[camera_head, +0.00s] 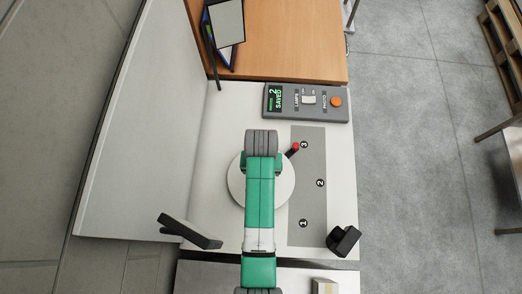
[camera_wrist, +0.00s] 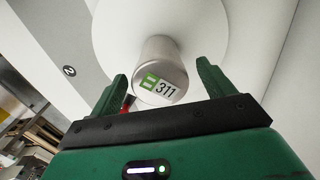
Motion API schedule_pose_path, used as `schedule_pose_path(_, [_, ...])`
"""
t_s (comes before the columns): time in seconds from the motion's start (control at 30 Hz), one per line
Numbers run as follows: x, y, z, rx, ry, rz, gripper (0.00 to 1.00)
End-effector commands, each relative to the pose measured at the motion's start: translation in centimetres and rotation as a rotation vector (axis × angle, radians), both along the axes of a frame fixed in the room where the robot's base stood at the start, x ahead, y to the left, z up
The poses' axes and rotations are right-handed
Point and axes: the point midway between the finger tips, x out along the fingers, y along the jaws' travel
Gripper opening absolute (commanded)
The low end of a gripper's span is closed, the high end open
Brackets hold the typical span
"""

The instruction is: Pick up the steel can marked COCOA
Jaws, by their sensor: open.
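A plain silver-grey can (camera_wrist: 160,62) stands on a round white disc (camera_wrist: 105,35). Its end facing the wrist camera carries a green mark and the number 311. No COCOA marking shows on the part I see. My gripper (camera_wrist: 160,73) is open, with one green finger to each side of the can in the picture. I cannot tell how far the fingertips are from it. In the head view the disc (camera_head: 234,187) lies under my green arm, which hides the can and my fingers.
A lever with a red knob (camera_head: 296,146) sits beside the disc. A grey strip (camera_head: 308,185) numbered 1 to 3 runs along the right. A control box (camera_head: 308,101) reads "2 SAVED". Black devices stand at lower left (camera_head: 190,231) and lower right (camera_head: 343,240).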

Motion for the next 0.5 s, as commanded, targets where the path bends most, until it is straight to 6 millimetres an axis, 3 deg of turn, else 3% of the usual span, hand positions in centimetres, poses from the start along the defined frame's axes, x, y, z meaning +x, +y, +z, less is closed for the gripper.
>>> schedule_pose_path(0.13, [0.0, 0.0, -1.9, 0.000, 0.000, -0.001, 0.81])
schedule_pose_path(0.37, [0.0, 0.0, -2.1, 0.000, -0.002, -0.001, 0.81])
schedule_pose_path(0.5, [0.0, 0.0, -2.1, 0.000, -0.002, -0.001, 0.58])
